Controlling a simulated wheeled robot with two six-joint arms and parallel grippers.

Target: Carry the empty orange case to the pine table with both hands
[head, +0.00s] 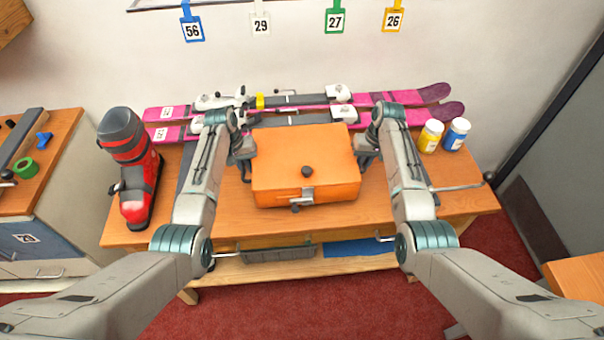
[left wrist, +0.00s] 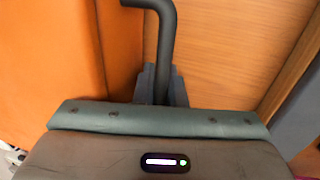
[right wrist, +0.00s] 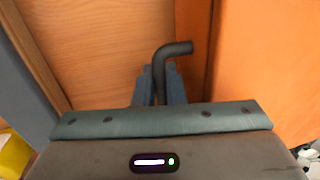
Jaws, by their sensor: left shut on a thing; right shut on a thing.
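The orange case (head: 300,155) is closed, with a dark knob on its lid and a latch on its front. It is over the middle of the wooden bench (head: 270,228); I cannot tell if it touches the top. My left gripper (head: 243,160) is shut on the dark bent handle (left wrist: 165,40) at the case's left side. My right gripper (head: 366,155) is shut on the matching handle (right wrist: 162,65) at its right side. The case's side walls show in the left wrist view (left wrist: 40,60) and the right wrist view (right wrist: 265,60). An orange-brown wooden surface (head: 580,285) shows at the lower right.
Pink skis (head: 410,96) lie along the back of the bench. A red and grey ski boot (head: 135,170) stands at its left end. Yellow (head: 430,136) and blue (head: 456,134) bottles stand at the right. Red carpet (head: 330,305) lies in front.

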